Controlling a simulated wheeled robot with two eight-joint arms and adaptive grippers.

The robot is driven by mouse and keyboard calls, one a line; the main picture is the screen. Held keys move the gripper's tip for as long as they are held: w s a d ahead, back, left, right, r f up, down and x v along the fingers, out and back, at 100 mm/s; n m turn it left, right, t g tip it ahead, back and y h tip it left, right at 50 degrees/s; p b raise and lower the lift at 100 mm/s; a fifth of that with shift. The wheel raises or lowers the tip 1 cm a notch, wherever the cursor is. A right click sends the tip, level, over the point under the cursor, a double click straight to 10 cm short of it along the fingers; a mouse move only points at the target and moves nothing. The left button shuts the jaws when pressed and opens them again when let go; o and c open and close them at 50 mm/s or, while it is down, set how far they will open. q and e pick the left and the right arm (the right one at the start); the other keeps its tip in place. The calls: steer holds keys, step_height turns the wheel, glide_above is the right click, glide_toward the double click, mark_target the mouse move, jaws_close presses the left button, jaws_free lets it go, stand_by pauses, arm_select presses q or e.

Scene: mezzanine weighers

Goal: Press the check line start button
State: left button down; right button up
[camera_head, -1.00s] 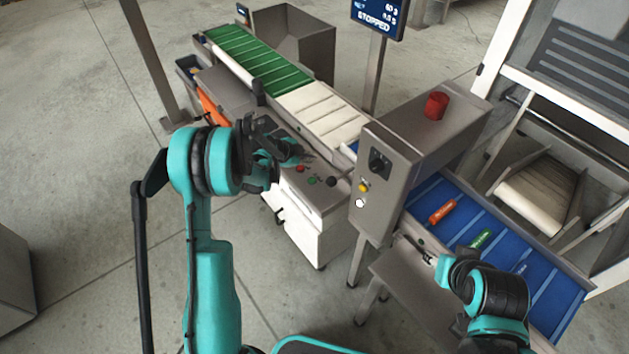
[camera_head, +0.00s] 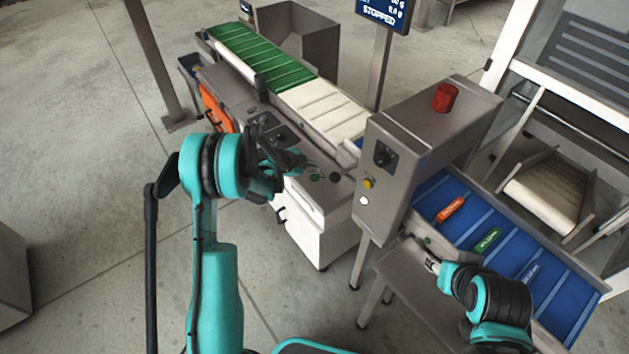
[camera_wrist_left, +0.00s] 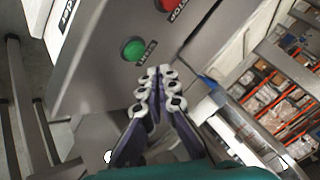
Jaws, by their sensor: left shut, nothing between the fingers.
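The green start button (camera_head: 315,177) is on the sloped top of the grey control panel beside the conveyor. In the left wrist view the green button (camera_wrist_left: 132,48) is clear, with a label next to it. A red button (camera_wrist_left: 170,3) is partly cut off at the top edge there; my gripper seems to hide it in the head view. My left gripper (camera_head: 308,165) is over the panel, close to the green button. In the left wrist view its fingertips (camera_wrist_left: 160,74) are together and empty, just beside the green button; contact does not show.
A black knob (camera_head: 335,177) stands right of the green button. A grey cabinet (camera_head: 412,148) with a red lamp (camera_head: 445,97) is farther right. A blue belt (camera_head: 475,240) carries several coloured packs near my right gripper (camera_head: 432,265). A display (camera_head: 385,12) reads STOPPED.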

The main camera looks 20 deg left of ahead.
mark_target(315, 177)
arm_select(q)
steer(key=shift+f+b, duration=0.35)
steer(key=shift+f, duration=0.5)
arm_select(e)
steer(key=shift+f, duration=0.75)
arm_select(q)
steer(key=shift+f+b, duration=0.4)
steer(key=shift+b, duration=0.05)
arm_select(e)
steer(key=shift+f, duration=0.45)
